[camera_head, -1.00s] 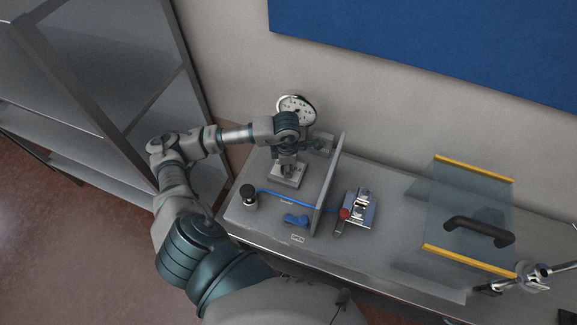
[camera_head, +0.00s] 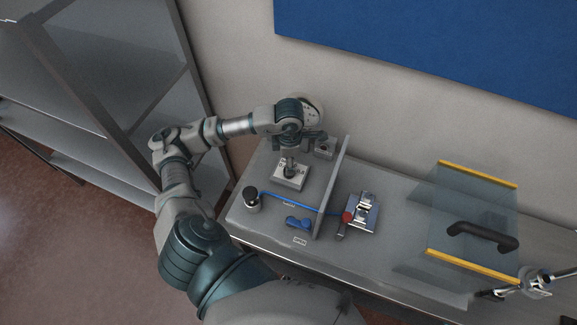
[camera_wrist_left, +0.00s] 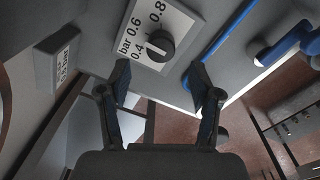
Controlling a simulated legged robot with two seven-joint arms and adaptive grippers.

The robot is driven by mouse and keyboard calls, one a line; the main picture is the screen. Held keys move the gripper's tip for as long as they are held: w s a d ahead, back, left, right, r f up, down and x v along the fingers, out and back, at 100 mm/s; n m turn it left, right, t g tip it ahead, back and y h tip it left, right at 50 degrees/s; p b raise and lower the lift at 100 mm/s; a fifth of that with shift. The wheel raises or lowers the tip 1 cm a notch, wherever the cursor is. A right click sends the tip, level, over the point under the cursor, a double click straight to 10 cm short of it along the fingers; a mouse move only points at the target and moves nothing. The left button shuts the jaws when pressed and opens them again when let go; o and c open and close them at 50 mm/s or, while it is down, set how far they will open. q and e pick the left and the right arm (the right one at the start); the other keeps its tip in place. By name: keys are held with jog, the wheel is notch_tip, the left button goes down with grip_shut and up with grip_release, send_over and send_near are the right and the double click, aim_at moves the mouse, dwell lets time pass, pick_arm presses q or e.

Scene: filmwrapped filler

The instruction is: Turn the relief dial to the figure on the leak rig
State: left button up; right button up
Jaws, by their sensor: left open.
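The relief dial is a black round knob (camera_wrist_left: 160,42) on a pale plate marked bar, 0.4, 0.6 and 0.8. The knob's exact setting is unclear to me. In the head view the dial plate (camera_head: 287,183) sits on the bench, left of an upright grey panel. My left gripper (camera_wrist_left: 162,88) is open and empty, its fingers apart and short of the knob; in the head view it hangs above the dial (camera_head: 291,150). A round white gauge (camera_head: 314,110) stands behind, partly hidden by my arm. A grey block (camera_wrist_left: 60,58) carries small lettering that I cannot read.
The upright panel (camera_head: 332,188) stands close right of the dial. A blue hose (camera_head: 285,199) runs from a black-topped cylinder (camera_head: 251,200) past a blue part (camera_head: 298,222). A clear guard (camera_head: 465,205) stands right, beside a metallic fitting (camera_head: 538,282). Shelving (camera_head: 95,90) is left.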

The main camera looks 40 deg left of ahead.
pick_arm(q)
notch_tip(320, 180, up, 6)
jog(key=shift+a, duration=0.35)
jog(key=shift+d, duration=0.15)
